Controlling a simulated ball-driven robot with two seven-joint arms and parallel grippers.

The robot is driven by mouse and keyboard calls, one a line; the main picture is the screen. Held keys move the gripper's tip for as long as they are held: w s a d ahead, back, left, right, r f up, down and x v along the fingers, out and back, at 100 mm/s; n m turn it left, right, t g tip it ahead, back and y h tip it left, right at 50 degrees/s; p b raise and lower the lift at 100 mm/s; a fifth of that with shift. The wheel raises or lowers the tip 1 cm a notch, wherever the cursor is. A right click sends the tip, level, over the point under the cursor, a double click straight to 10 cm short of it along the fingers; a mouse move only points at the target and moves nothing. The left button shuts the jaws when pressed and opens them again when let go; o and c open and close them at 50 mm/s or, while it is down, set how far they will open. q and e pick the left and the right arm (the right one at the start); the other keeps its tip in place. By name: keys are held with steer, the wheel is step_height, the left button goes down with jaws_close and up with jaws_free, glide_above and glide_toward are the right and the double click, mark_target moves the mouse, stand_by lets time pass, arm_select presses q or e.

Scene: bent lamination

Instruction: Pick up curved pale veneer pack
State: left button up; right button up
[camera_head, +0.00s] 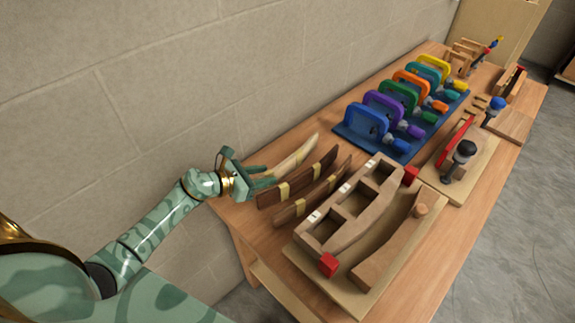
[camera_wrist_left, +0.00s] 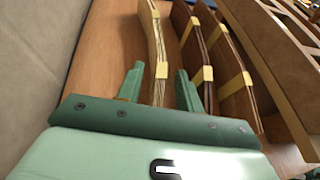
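The curved pale veneer pack (camera_head: 292,158) stands on edge on the wooden bench, nearest the wall, with yellow bands around it. In the left wrist view the pale pack (camera_wrist_left: 158,48) runs away from me, its near end between the fingertips. My left gripper (camera_head: 262,180) is at the pack's near end; in the left wrist view its two fingers (camera_wrist_left: 158,88) are apart, one on each side of the pack, with visible gaps. Two darker brown packs (camera_head: 305,178) (camera_head: 312,192) stand beside it to the right. My right gripper is not in view.
A wooden bending form (camera_head: 375,200) on a board with red blocks stands right of the packs. Several coloured clamps (camera_head: 365,122) sit on a blue rack behind. The block wall (camera_head: 150,90) is close on the left. A brown pack is close beside the right finger.

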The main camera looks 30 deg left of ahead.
arm_select(q)
jaws_close()
steer(key=shift+r, duration=0.1)
